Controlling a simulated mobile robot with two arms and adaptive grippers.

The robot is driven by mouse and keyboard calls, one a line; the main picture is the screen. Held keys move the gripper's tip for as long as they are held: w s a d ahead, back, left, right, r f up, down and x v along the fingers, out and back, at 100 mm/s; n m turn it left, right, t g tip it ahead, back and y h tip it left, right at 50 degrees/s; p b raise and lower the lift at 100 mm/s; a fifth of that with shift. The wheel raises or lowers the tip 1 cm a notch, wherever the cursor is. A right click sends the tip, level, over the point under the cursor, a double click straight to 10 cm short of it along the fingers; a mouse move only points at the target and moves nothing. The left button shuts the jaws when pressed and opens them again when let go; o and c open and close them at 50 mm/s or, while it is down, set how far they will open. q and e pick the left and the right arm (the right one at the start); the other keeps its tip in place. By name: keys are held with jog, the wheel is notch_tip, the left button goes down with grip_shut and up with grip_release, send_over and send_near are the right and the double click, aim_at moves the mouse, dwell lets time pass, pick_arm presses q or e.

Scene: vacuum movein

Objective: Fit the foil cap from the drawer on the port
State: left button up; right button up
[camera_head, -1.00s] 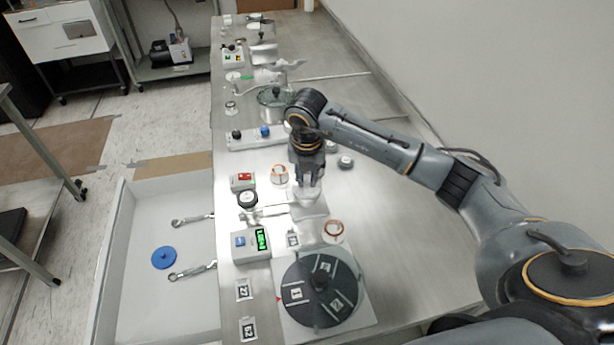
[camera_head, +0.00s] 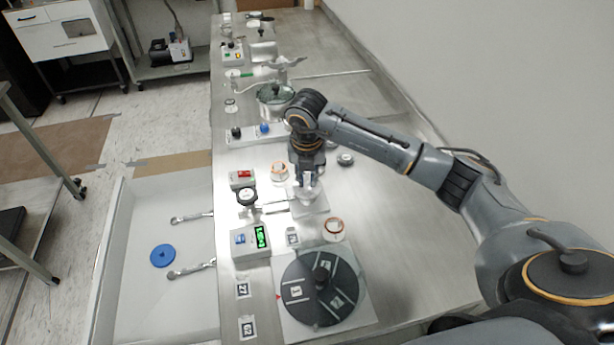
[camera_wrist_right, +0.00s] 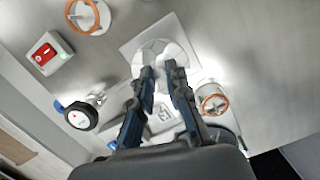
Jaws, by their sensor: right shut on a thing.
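My right gripper (camera_head: 306,184) points down over the white square plate (camera_head: 318,209) of the port at the middle of the bench. Its fingers are shut on a pale, silvery piece, which looks like the foil cap (camera_head: 306,196). In the right wrist view the fingertips (camera_wrist_right: 160,72) close on this pale round foil cap (camera_wrist_right: 158,52) above the plate (camera_wrist_right: 186,40). The port opening is hidden under the cap and fingers; I cannot tell whether the cap is seated. The open drawer (camera_head: 135,312) at the left holds a blue disc (camera_head: 163,256) and two wrenches (camera_head: 192,269). My left gripper is out of view.
A gauge (camera_head: 247,197) on a side pipe stands just left of the port. Two orange-rimmed fittings (camera_head: 334,229) (camera_head: 280,170), a green-display box (camera_head: 251,242) and a red-switch box (camera_head: 242,179) are close by. A dark round turntable (camera_head: 310,302) stands in front. The bench right of the port is clear.

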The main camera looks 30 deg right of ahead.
jog(key=o, duration=0.9)
jog(key=shift+c, duration=0.2)
jog(key=shift+r, duration=0.1)
notch_tip(320, 180, up, 12)
jog(key=s, duration=0.1)
jog(key=shift+s+a, duration=0.3)
jog(key=shift+a, duration=0.1)
